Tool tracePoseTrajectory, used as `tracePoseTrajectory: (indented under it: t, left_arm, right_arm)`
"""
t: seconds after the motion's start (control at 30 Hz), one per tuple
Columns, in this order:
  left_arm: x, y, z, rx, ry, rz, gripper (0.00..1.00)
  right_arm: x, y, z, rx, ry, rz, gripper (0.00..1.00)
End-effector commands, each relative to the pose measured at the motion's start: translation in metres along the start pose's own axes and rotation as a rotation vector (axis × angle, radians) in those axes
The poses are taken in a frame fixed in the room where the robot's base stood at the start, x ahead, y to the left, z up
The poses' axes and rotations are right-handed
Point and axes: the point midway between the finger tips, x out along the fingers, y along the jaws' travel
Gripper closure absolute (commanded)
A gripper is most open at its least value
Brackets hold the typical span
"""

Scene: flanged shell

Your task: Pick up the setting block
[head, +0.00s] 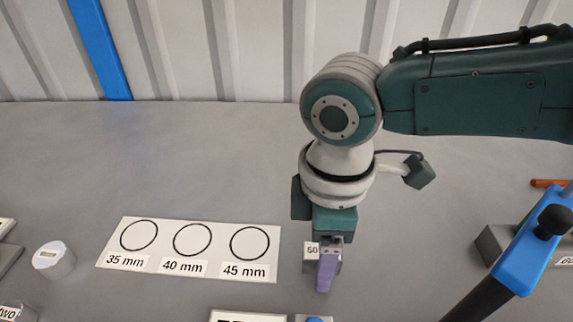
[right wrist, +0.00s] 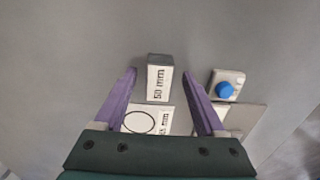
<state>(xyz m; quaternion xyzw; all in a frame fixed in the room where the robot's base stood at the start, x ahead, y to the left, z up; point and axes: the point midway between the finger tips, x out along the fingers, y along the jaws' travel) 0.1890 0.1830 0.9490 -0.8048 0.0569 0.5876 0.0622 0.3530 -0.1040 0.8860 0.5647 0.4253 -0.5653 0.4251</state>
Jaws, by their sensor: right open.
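The setting block, a small grey block with a white 50 mm label, stands on the grey table; it shows in the head view (head: 311,251) and the right wrist view (right wrist: 158,60). My right gripper (head: 326,272) points down at it, and a purple finger partly covers the block in the head view. In the right wrist view the two purple fingers (right wrist: 160,74) are apart, one on each side of the block, with a visible gap on both sides. I cannot tell exactly how high the fingertips are. My left gripper is not in view.
A white card (head: 193,252) with circles marked 35, 40 and 45 mm lies left of the block. A grey cylinder (head: 54,260) stands farther left. A metal piece with a blue knob (right wrist: 226,88) is close to the right finger. A blue tool (head: 525,255) rises at right.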

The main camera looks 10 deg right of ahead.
Motion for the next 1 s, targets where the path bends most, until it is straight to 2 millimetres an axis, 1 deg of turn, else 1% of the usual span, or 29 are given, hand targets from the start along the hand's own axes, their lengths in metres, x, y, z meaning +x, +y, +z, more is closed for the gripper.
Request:
tracePoseTrajectory:
  t: [0.07,0.27,0.9,1.0]
  left_arm:
    - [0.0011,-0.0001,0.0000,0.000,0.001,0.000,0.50]
    - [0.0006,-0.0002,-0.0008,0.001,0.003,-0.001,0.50]
    - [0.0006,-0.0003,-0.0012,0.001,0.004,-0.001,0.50]
    - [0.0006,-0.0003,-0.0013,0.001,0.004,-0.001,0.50]
  right_arm:
    - [0.0036,0.0000,0.0001,0.000,0.000,0.000,0.28]
    - [0.0031,0.0000,0.0001,0.000,0.000,0.000,0.29]
    - [0.0027,0.0001,0.0001,0.000,0.000,0.000,1.00]
    - [0.0027,0.0002,0.0001,0.000,0.000,0.000,1.00]
